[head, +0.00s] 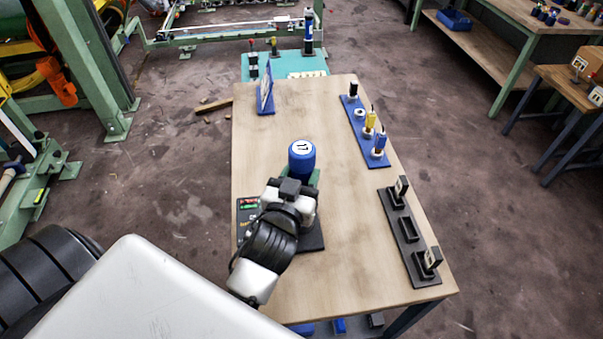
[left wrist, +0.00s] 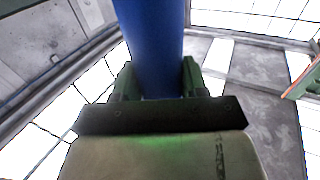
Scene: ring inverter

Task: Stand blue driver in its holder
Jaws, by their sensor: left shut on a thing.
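My left gripper (head: 303,176) is shut on an upright blue cylinder, which I take as the blue driver (head: 301,154); its white top is marked 17. In the left wrist view the blue driver (left wrist: 152,45) rises between the dark green fingers (left wrist: 155,85). Its lower end is hidden. A blue rack (head: 372,158), apparently the holder, lies right of the gripper and apart from it. On it stand a black piece (head: 353,89), a yellow piece (head: 369,120) and a smaller blue piece (head: 380,141). One white ring (head: 360,112) looks empty. My right gripper is not in view.
The wooden table (head: 325,280) has free room between gripper and rack. A black rack (head: 408,231) with upright pieces lies along the right edge. A blue stand (head: 266,93) is at the far left. A dark panel with a green display (head: 249,206) sits beside the gripper.

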